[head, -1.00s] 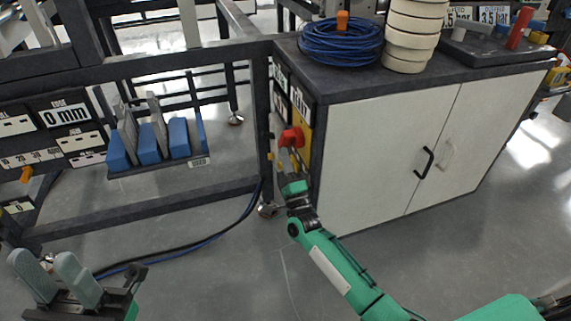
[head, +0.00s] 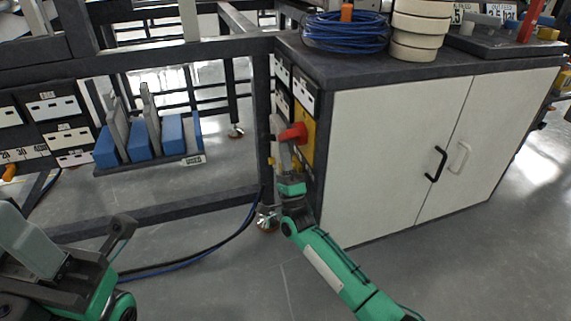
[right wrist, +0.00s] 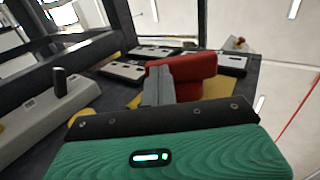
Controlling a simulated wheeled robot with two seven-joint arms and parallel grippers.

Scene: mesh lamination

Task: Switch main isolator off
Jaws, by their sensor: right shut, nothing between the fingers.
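The main isolator is a red handle (head: 294,133) on a yellow plate (head: 308,140), set on the cabinet's narrow side. In the right wrist view the red handle (right wrist: 197,76) stands just beyond my grey fingers, over the yellow plate (right wrist: 218,92). My right gripper (head: 282,150) is shut and empty, with its fingers close beside the handle. I cannot tell whether they touch it, and they partly cover the plate. My left gripper (head: 75,250) is far off at the lower left, partly cut by the frame, its opening unclear.
The white cabinet (head: 385,155) carries a blue cable coil (head: 345,33) and a stack of pale rings (head: 417,30). A dark frame post (head: 262,120) stands close left of the isolator. Blue and black cables (head: 215,240) run along the floor. White label panels (head: 303,97) sit above the isolator.

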